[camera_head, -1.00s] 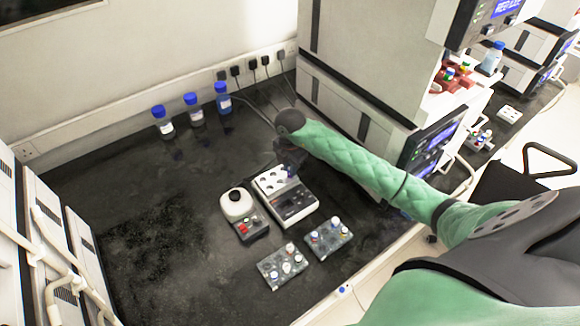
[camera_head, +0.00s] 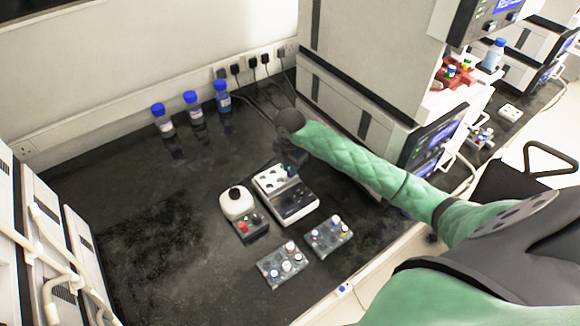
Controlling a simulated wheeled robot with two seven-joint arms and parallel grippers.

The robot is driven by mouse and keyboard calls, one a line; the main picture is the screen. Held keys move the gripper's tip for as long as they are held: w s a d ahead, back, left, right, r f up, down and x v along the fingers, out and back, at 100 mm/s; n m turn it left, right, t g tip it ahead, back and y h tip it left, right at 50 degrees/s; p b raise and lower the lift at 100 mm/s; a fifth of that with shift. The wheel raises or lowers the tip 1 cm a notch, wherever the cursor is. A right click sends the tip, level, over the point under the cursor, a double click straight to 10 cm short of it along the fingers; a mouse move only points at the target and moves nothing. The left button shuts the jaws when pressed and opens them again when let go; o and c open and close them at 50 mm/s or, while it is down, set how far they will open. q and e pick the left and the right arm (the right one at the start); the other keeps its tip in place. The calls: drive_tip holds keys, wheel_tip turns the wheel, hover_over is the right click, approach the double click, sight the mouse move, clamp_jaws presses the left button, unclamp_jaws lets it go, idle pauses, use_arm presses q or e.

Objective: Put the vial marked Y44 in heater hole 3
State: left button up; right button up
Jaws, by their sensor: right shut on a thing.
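The heater (camera_head: 297,206) is a white and black block with a light top plate of round holes, standing mid-bench. My right gripper (camera_head: 291,168) points down over the right part of the hole plate and is shut on a small vial (camera_head: 291,172) with a dark blue or purple look. The vial's marking is too small to read, and the arm hides some holes, so I cannot tell how deep it sits or over which hole. My left gripper is not in view.
A white round-topped device (camera_head: 237,203) stands left of the heater. Two vial racks, one in front (camera_head: 281,267) and one at the right (camera_head: 329,238), hold several capped vials. Blue-capped bottles (camera_head: 192,105) stand along the back wall. The left bench is clear.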

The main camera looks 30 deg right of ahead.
drive_tip(key=shift+f, duration=0.3)
drive_tip(key=o, duration=1.2)
drive_tip(key=shift+o, duration=0.2)
drive_tip(key=shift+r, duration=0.1)
drive_tip(key=shift+r+p, duration=1.15)
drive_tip(key=shift+r, duration=1.25)
drive_tip(key=shift+r+p, duration=0.3)
drive_tip(key=shift+r, duration=0.45)
